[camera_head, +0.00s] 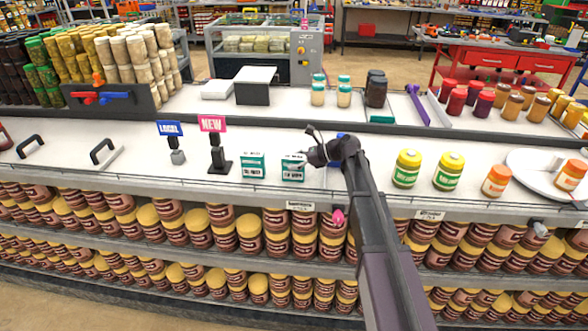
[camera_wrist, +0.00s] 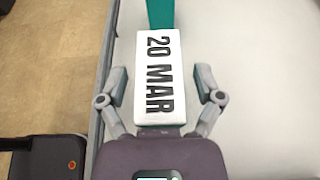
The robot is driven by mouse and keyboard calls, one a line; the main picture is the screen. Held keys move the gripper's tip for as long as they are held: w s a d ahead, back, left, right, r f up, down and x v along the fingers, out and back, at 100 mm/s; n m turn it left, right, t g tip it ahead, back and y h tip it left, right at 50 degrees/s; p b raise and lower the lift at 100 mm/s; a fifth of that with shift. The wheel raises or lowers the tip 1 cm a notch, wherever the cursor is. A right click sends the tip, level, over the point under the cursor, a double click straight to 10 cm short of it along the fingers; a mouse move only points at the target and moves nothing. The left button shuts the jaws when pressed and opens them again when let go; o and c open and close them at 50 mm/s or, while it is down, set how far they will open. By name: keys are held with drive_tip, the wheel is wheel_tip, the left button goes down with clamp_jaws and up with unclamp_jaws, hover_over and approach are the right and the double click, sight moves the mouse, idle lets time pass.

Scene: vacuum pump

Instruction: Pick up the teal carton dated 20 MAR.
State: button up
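In the wrist view, a white label face reading "20 MAR" (camera_wrist: 160,75) lies between the two fingers of my gripper (camera_wrist: 162,74). A teal surface (camera_wrist: 160,14) shows just beyond it. The fingers stand apart on both sides, with gaps, so my gripper is open around the carton and not closed on it. In the head view, two teal and white cartons stand on the lower counter: a left one (camera_head: 253,165) and a right one (camera_head: 293,167). My gripper (camera_head: 312,150) is at the right carton's right side. Dates are too small to read there.
Sign stands labelled LOCAL (camera_head: 171,130) and NEW (camera_head: 213,125) stand left of the cartons. Yellow-lidded jars (camera_head: 407,168) and a white plate (camera_head: 530,160) are to the right. The counter's front edge is close to the cartons. The counter further left is largely bare.

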sight(294, 156)
drive_tip(key=c, duration=0.9)
drive_tip(key=shift+r, duration=0.1)
wheel_tip(294, 156, up, 3)
drive_tip(key=p, duration=0.3)
drive_tip(key=shift+r, duration=0.1)
drive_tip(key=s, duration=0.5)
drive_tip(key=s+d+r+p, duration=0.1)
drive_tip(key=s, duration=0.4)
drive_tip(key=s+d+p, duration=0.1)
drive_tip(key=s, duration=0.5)
drive_tip(key=shift+r, duration=0.3)
